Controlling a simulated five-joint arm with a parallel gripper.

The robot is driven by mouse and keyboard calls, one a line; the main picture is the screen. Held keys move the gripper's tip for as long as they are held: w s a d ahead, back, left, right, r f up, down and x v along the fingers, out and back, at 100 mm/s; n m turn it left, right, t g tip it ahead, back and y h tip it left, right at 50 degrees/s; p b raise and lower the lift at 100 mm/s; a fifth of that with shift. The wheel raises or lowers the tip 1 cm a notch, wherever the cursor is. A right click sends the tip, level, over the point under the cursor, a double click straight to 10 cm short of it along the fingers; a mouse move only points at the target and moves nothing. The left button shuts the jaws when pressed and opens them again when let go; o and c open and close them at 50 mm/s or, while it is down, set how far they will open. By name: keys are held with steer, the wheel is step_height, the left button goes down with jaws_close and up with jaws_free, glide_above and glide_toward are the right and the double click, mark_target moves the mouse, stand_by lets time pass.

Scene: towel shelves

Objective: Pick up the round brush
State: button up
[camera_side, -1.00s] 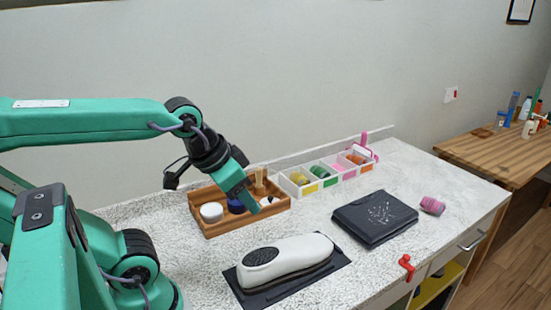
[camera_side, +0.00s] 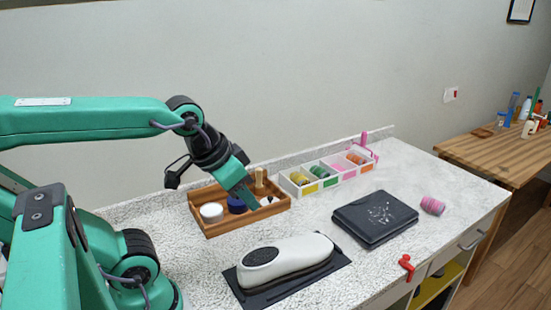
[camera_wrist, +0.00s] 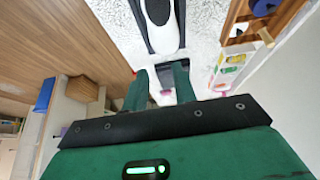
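I cannot tell for sure which thing is the round brush. An upright light-wood handle (camera_side: 260,177) stands in the wooden tray (camera_side: 208,232) and may be it; its lower end is hidden. A pink ridged cylinder (camera_side: 432,205) lies on the countertop at the right. My gripper (camera_side: 254,205) points down over the tray's front right part, close to the handle; contact cannot be told. In the wrist view its two green fingers (camera_wrist: 162,72) stand apart with nothing held between them. The handle shows there at upper right (camera_wrist: 267,38).
The tray also holds a white round item (camera_side: 211,211) and a blue one (camera_side: 236,205). White bins (camera_side: 322,184) stand right of it. A white iron-like device (camera_side: 290,258) lies in front, with a dark case (camera_side: 376,218) to its right. Some countertop between them is clear.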

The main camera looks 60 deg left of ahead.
steer(key=w+a+r+n+g, duration=0.1)
steer(key=w+a+r+n, duration=0.1)
steer(key=w+a+n, duration=0.45)
steer(key=n+g, duration=0.5)
steer(key=n, duration=2.1)
glide_above(259, 168)
step_height(259, 168, down, 14)
steer(key=shift+w+d+r, duration=0.15)
steer(key=shift+r, duration=0.1)
steer(key=shift+a+f+n, duration=0.35)
steer(key=shift+a+n, duration=0.05)
steer(key=shift+n, duration=0.15)
steer(key=shift+f, duration=1.3)
steer(key=shift+f, duration=0.1)
steer(key=shift+d+f, duration=0.15)
steer(key=shift+f, duration=2.35)
